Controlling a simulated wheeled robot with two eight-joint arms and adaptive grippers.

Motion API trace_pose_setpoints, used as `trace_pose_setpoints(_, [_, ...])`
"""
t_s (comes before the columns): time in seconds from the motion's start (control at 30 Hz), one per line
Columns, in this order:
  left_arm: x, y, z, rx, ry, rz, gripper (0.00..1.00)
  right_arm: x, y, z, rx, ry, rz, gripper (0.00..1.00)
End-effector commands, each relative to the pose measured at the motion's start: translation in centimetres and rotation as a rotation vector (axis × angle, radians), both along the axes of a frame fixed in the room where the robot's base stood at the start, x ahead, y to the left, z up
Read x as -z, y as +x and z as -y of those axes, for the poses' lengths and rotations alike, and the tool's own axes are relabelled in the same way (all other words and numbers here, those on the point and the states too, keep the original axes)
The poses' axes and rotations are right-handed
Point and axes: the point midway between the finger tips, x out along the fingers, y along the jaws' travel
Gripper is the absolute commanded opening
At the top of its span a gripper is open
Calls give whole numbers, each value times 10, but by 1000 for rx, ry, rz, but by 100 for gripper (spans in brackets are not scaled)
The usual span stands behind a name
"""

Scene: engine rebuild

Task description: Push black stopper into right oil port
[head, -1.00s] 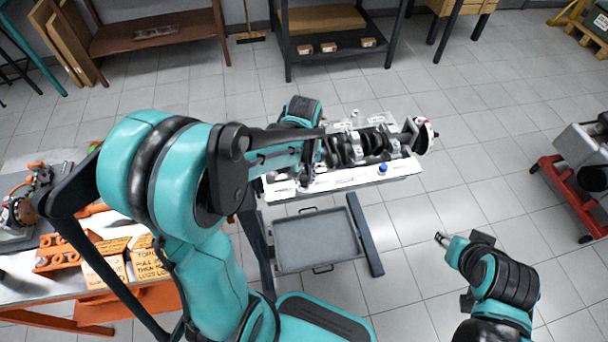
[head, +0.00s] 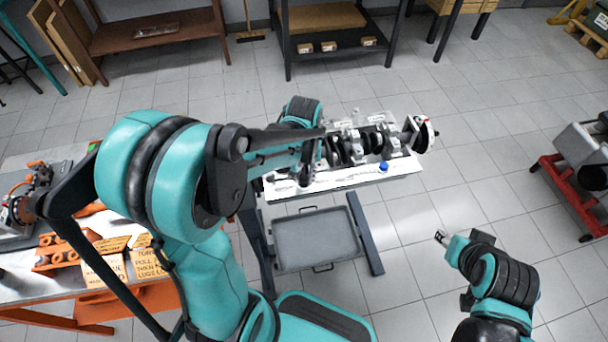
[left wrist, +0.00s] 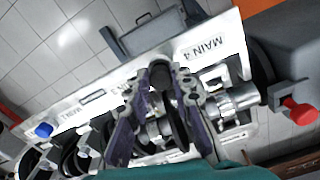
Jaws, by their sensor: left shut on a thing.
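In the left wrist view my left gripper (left wrist: 160,82) is shut on a small dark cylinder, the black stopper (left wrist: 160,76), between its fingertips. The fingertips and stopper are close over the white board (left wrist: 110,78), near the "MAIN 4" label. I cannot tell whether the stopper touches a port, and no oil port shows clearly beneath it. In the head view the left gripper (head: 306,174) is over the left part of the board, largely hidden by my arm. My right gripper (head: 441,238) is empty over the floor, well away from the board; its jaw opening is too small to judge.
The crankshaft (head: 358,146) lies along the board beside the left gripper. A blue cap (left wrist: 44,130) and a red cap (left wrist: 302,112) stand at opposite sides in the wrist view. A grey tray (head: 316,240) is below the board.

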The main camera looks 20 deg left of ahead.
Motion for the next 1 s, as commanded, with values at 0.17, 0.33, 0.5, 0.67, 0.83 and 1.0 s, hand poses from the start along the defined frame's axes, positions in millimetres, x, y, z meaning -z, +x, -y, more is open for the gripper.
trace_pose_setpoints(0.17, [3,0,0,0,0,0,10,3,0,0,0,0,0,40])
trace_pose_setpoints(0.33, [6,0,0,0,0,0,10,5,0,0,0,0,0,40])
trace_pose_setpoints(0.5, [9,0,0,0,0,0,10,7,0,0,0,0,0,40])
trace_pose_setpoints(0.67, [11,0,0,0,0,0,10,9,0,0,0,0,0,40])
trace_pose_setpoints(0.83, [14,0,0,0,0,0,10,12,0,0,0,0,0,40])
trace_pose_setpoints(1.0, [13,0,0,0,0,0,33,11,0,0,0,0,0,40])
